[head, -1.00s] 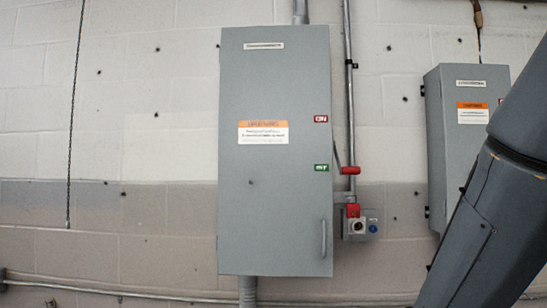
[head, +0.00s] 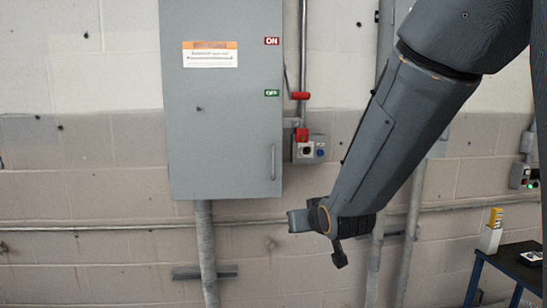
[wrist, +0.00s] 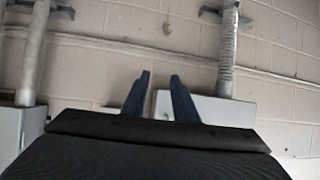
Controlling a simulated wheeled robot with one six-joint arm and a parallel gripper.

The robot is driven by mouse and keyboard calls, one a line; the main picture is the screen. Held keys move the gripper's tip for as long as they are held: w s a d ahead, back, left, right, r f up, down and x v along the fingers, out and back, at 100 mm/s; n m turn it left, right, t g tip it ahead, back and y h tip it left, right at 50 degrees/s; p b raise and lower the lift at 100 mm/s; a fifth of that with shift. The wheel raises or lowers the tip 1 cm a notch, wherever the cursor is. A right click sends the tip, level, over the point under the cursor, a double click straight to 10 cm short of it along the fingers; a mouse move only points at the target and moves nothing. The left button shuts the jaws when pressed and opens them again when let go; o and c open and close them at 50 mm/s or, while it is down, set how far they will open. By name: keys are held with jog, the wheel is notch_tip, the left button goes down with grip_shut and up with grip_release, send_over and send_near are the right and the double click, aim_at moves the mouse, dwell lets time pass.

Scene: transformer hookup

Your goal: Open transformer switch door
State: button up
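The grey switch box (head: 220,125) hangs on the wall, left of centre in the head view, with its door shut. The door has an orange and white warning label and a slim upright handle (head: 273,162) at its lower right. A red-gripped lever (head: 301,96) on the box's right side is level with the green OFF label (head: 272,93). My gripper (wrist: 160,74) is open and empty in the wrist view, its two dark fingers apart. The wrist view looks upside down, with a pale box (wrist: 205,108) behind the fingers. In the head view my wrist is below and right of the door.
A small box with a red part (head: 306,150) sits right of the switch box. A conduit (head: 207,250) runs down from it. A dark table (head: 510,265) holding a yellow and white item (head: 492,232) stands at lower right. Wall left of the box is clear.

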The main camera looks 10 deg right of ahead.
aim_at(274, 160)
jog(key=w+a+r+n+t+y, duration=0.1)
jog(key=w+a+r+t, duration=0.15)
jog(key=r, duration=0.45)
jog(key=w+a+r+t+y, duration=0.1)
jog(key=w+r+t, duration=0.15)
jog(key=r, duration=0.35)
jog(key=shift+w+a+r+p, duration=0.1)
jog(key=shift+w+a+p, duration=0.35)
jog(key=shift+w, duration=0.75)
jog(key=shift+w+a+p, duration=0.15)
jog(key=shift+w+p, duration=0.5)
jog(key=shift+w, duration=0.6)
jog(key=shift+w+a+r+p, duration=0.1)
jog(key=shift+w+a+p, duration=0.35)
jog(key=shift+w, duration=0.75)
jog(key=shift+d+f, duration=0.1)
jog(key=shift+d, duration=0.05)
grip_shut()
